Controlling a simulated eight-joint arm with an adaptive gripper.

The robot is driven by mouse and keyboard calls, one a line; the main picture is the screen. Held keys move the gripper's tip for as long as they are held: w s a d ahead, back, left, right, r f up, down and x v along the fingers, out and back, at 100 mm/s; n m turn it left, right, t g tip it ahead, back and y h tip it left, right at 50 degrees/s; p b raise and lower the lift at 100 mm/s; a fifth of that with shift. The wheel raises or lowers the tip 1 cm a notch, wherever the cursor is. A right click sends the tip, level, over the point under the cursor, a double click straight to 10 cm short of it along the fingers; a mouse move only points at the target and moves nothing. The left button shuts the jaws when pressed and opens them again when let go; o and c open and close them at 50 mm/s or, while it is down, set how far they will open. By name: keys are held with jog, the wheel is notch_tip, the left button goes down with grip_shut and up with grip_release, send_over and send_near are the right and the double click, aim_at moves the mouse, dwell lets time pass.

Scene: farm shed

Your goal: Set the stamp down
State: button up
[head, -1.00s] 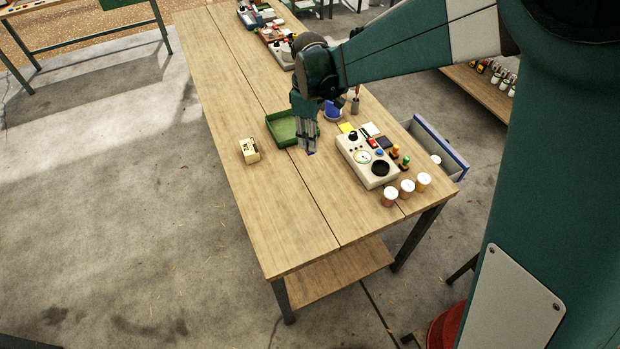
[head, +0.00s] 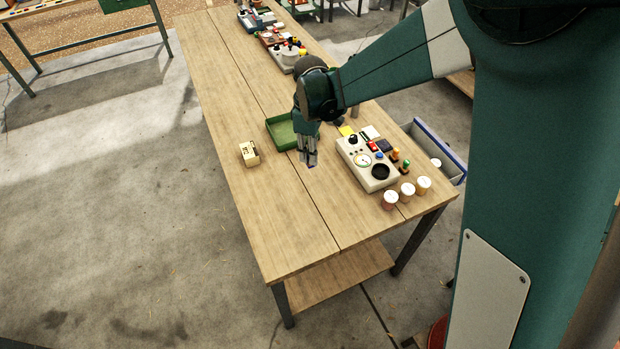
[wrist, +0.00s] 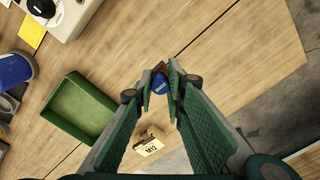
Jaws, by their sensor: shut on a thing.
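The stamp (wrist: 159,84) shows in the wrist view as a small blue and dark piece between my fingertips. My gripper (wrist: 160,88) is shut on it. In the head view my gripper (head: 309,160) points down over the wooden table (head: 290,220), just right of the green tray. The stamp is very small there, at the fingertips. I cannot tell for sure whether its underside touches the wood.
The green tray (head: 281,136) is left of my gripper, and a cream block (head: 249,154) marked M12 in the wrist view lies farther left. A grey device (head: 367,163) and white-lidded jars (head: 407,191) stand right. The table's front is clear.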

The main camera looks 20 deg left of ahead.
send_over(310, 182)
jog(key=shift+f, duration=2.95)
jog(key=shift+f, duration=1.85)
jog(key=shift+f+b, duration=0.2)
jog(key=shift+b, duration=0.15)
jog(key=o, duration=0.9)
jog(key=shift+c, duration=0.2)
jog(key=shift+r, duration=0.15)
jog(key=shift+w+r+p, duration=0.1)
jog(key=shift+r+p, duration=0.3)
jog(key=shift+r, duration=5.65)
